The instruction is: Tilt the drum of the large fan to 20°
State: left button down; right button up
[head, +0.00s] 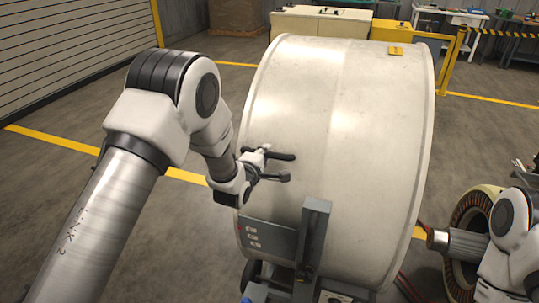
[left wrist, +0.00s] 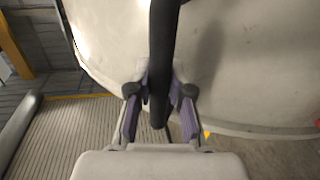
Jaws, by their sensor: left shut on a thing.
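The large fan's drum (head: 340,130) is a big cream-white cylinder in the middle of the head view. Its smooth curved side faces me. Its pale surface and rim also fill much of the left wrist view (left wrist: 240,70). My left gripper (head: 262,165) is at the drum's left side. In the left wrist view, my left gripper (left wrist: 160,92) is shut on a black handle bar (left wrist: 163,40), with one finger on each side of it. The handle also shows in the head view (head: 284,156). I cannot read the drum's angle. My right gripper is not in view.
A grey bracket (head: 312,235) and a grey label panel (head: 268,238) stand low in front of the drum. A round stator with copper windings (head: 468,225) is at the lower right, near my right arm. White cabinets (head: 320,22) and a yellow rail (head: 452,60) stand behind. Floor at left is clear.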

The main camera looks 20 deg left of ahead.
pick_arm(q)
jog(key=a+f+n+b, duration=0.1)
jog(key=a+f, duration=0.1)
jog(key=a, duration=0.1)
jog(key=a+f+n+b, duration=0.1)
jog(key=a+f+b, duration=0.1)
jog(key=a+f, duration=0.1)
jog(key=a+f+b, duration=0.1)
jog(key=a+f, duration=0.1)
jog(key=a, duration=0.1)
jog(key=shift+w+f+n+h+b, duration=0.1)
jog(key=shift+f+n+h+b, duration=0.25)
jog(key=shift+n+h+b, duration=0.05)
jog(key=shift+r, duration=0.1)
jog(key=c, duration=1.3)
grip_release()
jog(key=shift+o, duration=1.2)
jog(key=shift+a, duration=0.2)
